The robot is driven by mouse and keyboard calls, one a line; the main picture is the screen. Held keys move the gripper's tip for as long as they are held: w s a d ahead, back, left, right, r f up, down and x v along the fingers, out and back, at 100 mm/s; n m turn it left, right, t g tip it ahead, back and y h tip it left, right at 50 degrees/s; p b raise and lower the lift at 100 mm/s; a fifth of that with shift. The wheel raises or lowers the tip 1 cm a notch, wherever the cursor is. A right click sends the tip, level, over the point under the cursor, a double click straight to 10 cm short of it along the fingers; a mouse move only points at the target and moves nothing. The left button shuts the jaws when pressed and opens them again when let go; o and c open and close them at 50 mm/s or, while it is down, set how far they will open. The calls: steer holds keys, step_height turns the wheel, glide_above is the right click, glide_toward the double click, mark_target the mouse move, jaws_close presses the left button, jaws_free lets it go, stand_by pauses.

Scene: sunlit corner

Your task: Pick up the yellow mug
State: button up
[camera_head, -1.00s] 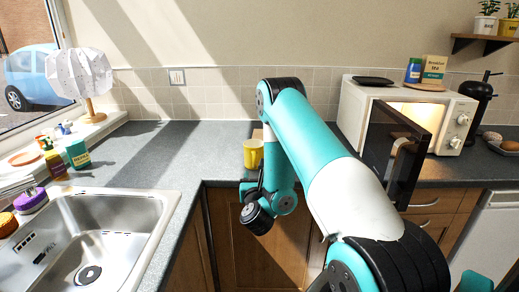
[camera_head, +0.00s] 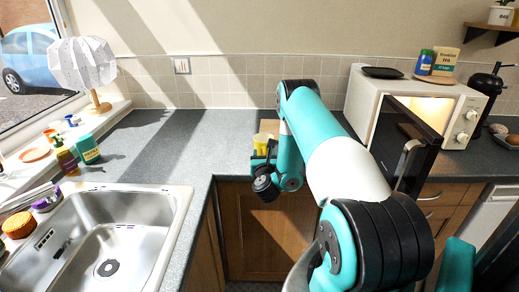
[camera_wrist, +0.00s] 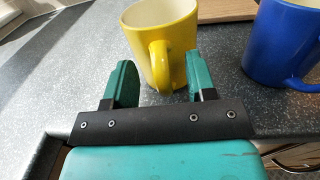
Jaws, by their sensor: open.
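The yellow mug (camera_wrist: 175,50) stands upright on the grey counter in the wrist view, its handle facing my gripper. In the head view the mug (camera_head: 261,144) shows only in part, behind my wrist. My gripper (camera_wrist: 158,85) is open, with one green finger on each side of the handle. The fingertips reach close to the mug's near wall; I cannot tell whether they touch it. Nothing is held.
A blue mug (camera_wrist: 287,45) stands close to the right of the yellow one. A wooden board (camera_wrist: 226,9) lies behind. A microwave (camera_head: 370,98) with its door open stands to the right. The sink (camera_head: 172,205) is at left; the counter (camera_head: 185,150) between is clear.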

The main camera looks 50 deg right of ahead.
steer(key=shift+s+d, duration=0.1)
steer(key=shift+d, duration=0.1)
jaws_close()
steer(key=shift+r, duration=0.2)
